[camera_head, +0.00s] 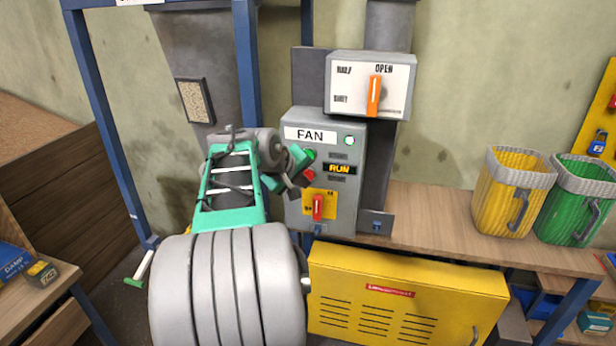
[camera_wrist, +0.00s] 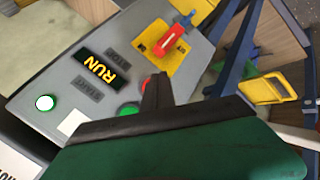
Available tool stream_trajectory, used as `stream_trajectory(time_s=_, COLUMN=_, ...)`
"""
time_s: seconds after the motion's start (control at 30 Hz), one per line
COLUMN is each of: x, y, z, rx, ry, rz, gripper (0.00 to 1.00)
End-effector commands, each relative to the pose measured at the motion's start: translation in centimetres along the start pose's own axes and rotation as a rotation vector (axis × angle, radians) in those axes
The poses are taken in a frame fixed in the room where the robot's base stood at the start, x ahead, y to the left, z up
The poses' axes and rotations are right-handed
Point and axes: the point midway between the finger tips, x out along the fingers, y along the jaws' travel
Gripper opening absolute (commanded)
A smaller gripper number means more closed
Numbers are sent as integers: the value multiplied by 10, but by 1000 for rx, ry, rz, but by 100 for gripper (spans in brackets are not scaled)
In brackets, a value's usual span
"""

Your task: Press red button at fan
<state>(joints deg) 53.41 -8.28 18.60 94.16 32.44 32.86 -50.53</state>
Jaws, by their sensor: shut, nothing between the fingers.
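The grey fan control box (camera_head: 344,206) is mounted under the label "FAN". On it are a green button (camera_head: 310,154), a red button (camera_head: 309,174), a lit green lamp (camera_head: 350,140), a display reading RUN (camera_head: 340,169), and a red switch (camera_head: 317,207) on a yellow plate. My gripper (camera_head: 296,185) is at the left side of the box, close to the red button. In the wrist view, my shut fingers (camera_wrist: 155,92) are beside the red button (camera_wrist: 147,82) and partly cover it. I cannot tell whether they touch it. The green button (camera_wrist: 129,109) shows near the fingers.
An upper box with an orange OPEN knob (camera_head: 374,96) hangs above the fan box. A yellow louvred cabinet (camera_head: 400,300) stands below. Yellow (camera_head: 508,195) and green (camera_head: 585,205) baskets sit on the wooden bench at right. A blue post (camera_head: 105,130) rises at left.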

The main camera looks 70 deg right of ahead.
Motion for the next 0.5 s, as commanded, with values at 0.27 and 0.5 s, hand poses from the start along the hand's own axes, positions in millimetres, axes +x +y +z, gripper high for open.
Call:
stream_trajectory(time_s=0.27, x=6, y=5, z=-4, rx=0, ry=-2, rz=0, gripper=0)
stream_trajectory(time_s=0.5, x=6, y=4, z=-4, rx=0, ry=0, rz=0, gripper=0)
